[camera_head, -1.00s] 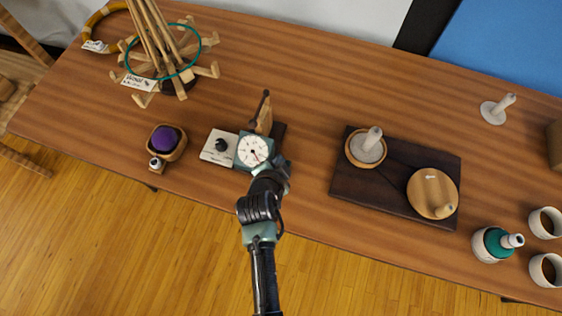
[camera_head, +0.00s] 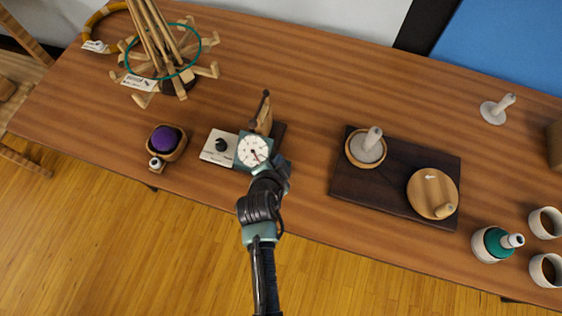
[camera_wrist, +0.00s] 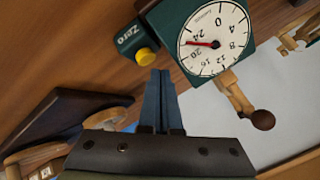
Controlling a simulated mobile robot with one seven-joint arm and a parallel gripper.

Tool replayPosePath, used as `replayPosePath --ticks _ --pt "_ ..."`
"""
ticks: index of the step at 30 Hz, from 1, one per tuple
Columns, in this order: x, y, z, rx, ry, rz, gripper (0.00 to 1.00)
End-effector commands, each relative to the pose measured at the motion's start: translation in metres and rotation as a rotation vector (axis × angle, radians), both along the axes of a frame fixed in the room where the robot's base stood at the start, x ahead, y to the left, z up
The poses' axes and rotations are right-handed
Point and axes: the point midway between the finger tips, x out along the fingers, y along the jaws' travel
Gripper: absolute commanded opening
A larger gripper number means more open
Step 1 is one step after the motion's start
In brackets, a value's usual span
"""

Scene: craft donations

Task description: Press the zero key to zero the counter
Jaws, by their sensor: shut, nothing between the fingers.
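The counter is a dark green box with a white round dial (camera_wrist: 212,38) and a red pointer between 20 and 24 in the wrist view. A yellow key (camera_wrist: 146,56) sticks out of its side, below the "Zero" label (camera_wrist: 131,37). My gripper (camera_wrist: 159,72) is shut and empty. In the wrist view its fingertips appear just below and right of the yellow key; I cannot tell whether they touch it. In the head view the counter (camera_head: 253,151) stands near the table's front edge, with my gripper (camera_head: 275,164) at its lower right. The key is hidden there.
A white box with a black knob (camera_head: 220,145) stands left of the counter. A wooden piece with a dark ball-ended crank (camera_head: 264,113) is behind it. A dark board (camera_head: 395,192) with round wooden parts lies to the right. The wooden winder (camera_head: 170,65) stands at the back left.

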Motion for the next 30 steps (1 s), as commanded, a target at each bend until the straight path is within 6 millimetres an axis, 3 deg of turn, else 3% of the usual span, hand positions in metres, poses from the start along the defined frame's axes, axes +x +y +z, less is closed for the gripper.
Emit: replayPosePath --ticks 30 --pt "0.000 0.000 -0.011 0.000 0.000 0.000 0.00"
